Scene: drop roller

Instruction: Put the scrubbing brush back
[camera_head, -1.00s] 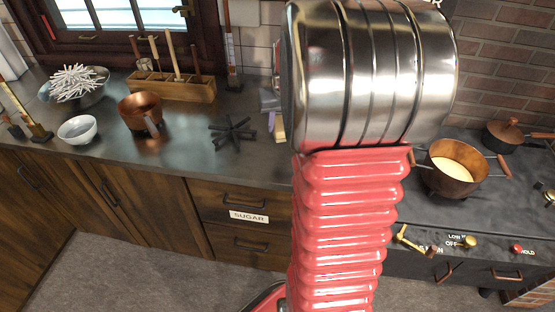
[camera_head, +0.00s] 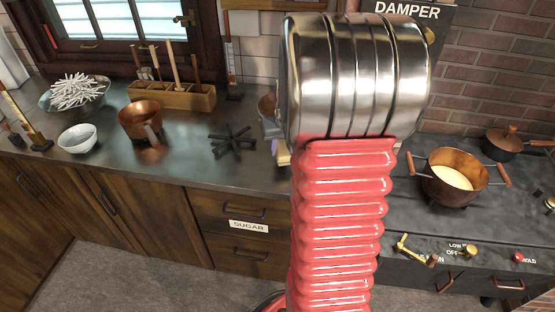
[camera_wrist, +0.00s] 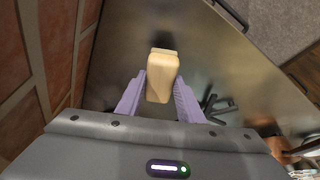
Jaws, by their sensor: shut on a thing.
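The scrubbing brush (camera_wrist: 161,77) shows in the wrist view as a pale wooden block between my two lilac fingers. My gripper (camera_wrist: 160,88) is shut on it. Its bristles are not visible. My arm hides the rest. I cannot tell whether the brush touches the counter.
A wooden caddy (camera_head: 190,99) with upright tools stands under the window. A black trivet (camera_head: 232,143), copper pot (camera_head: 140,120), white bowl (camera_head: 77,138) and filled bowl (camera_head: 102,92) stand on the counter. A copper pan (camera_head: 430,182) stands on the stove at right.

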